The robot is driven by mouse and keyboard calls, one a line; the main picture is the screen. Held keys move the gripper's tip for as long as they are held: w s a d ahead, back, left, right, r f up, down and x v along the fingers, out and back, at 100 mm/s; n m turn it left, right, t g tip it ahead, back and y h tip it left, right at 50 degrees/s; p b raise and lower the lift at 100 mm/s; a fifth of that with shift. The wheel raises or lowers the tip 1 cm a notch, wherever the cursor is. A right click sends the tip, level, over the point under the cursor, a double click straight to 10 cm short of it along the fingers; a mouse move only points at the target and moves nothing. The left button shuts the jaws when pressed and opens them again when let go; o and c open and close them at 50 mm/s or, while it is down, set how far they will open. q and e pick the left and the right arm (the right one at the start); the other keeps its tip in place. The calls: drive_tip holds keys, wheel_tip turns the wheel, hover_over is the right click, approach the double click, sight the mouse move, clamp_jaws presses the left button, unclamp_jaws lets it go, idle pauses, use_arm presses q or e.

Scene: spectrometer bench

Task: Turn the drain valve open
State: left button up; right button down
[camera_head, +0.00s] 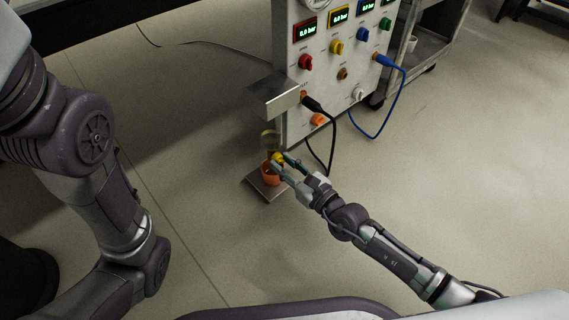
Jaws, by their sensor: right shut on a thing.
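The drain valve shows as a small yellow handle (277,157) below a brass-coloured fitting (269,137) at the lower left of the panel. My right gripper (281,163) reaches in from the lower right and is shut on the yellow handle. Its fingers hide part of the handle, so I cannot tell how far it is turned. An orange cup (269,174) stands just under the valve. My left arm comes down the left side, but its gripper is out of view.
The cup stands on a small metal plate (254,187). A grey panel (325,85) with gauges and coloured knobs rises behind, with a metal shelf (275,97) jutting left. Black (332,150) and blue cables (385,125) hang near the arm. The floor to the right is clear.

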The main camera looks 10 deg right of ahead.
drive_tip(key=m, duration=0.9)
drive_tip(key=shift+m, duration=0.3)
idle(0.3)
drive_tip(key=c, duration=0.9)
unclamp_jaws()
drive_tip(key=shift+s, duration=0.1)
drive_tip(key=v, duration=1.2)
